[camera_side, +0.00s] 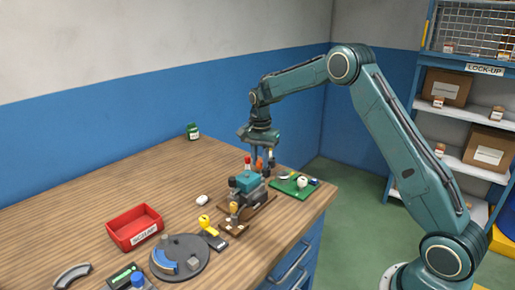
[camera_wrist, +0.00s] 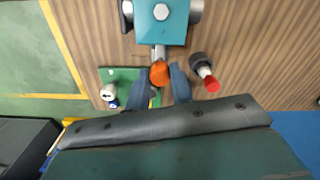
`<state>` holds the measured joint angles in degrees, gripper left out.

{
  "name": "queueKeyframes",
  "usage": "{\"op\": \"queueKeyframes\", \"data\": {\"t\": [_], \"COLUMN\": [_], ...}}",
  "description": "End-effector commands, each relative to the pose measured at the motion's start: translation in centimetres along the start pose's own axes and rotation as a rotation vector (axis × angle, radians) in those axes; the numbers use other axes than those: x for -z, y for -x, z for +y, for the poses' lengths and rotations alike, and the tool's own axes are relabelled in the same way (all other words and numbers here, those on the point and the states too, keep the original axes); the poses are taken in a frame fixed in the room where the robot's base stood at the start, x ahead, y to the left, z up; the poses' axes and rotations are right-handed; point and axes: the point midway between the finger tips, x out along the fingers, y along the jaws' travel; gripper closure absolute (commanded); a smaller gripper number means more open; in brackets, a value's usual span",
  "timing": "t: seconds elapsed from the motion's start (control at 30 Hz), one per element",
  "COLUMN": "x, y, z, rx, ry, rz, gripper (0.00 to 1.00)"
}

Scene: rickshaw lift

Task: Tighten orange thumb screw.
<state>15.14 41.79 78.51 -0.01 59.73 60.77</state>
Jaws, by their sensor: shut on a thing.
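The orange thumb screw (camera_wrist: 160,74) sits at the end of a short metal shaft on a teal block (camera_wrist: 160,22). In the wrist view my gripper (camera_wrist: 160,78) has its two dark fingers on either side of the orange head, shut on it. In the side view my gripper (camera_side: 263,158) points down at the far end of the teal block (camera_side: 246,181). A bit of the orange screw (camera_side: 259,165) shows between the fingers there; the rest is partly hidden.
A red-capped item (camera_wrist: 209,80) stands close to the right finger. A green board (camera_side: 302,193) with small parts lies right of the block in the side view. A red bin (camera_side: 134,239), a grey round fixture (camera_side: 198,242) and yellow-headed item (camera_side: 205,221) are nearer. The back-left table is mostly clear.

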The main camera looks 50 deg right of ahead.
Motion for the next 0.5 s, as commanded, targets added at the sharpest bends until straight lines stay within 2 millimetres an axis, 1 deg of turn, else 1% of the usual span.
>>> {"op": "queueKeyframes", "data": {"t": [0.07, 0.1, 0.17, 0.2, 0.5], "x": [0.07, 0.07, 0.07, 0.06, 0.02], "y": [0.17, 0.17, 0.15, 0.13, 0.09], "z": [-0.06, -0.06, -0.05, -0.05, -0.02], "rx": [0.003, 0.003, 0.003, 0.003, 0.001], "ry": [-0.002, -0.002, -0.002, -0.002, 0.0], "rz": [0.002, 0.002, 0.002, 0.002, 0.001], "gripper": [1.0, 0.71, 0.6, 0.55, 0.55]}}
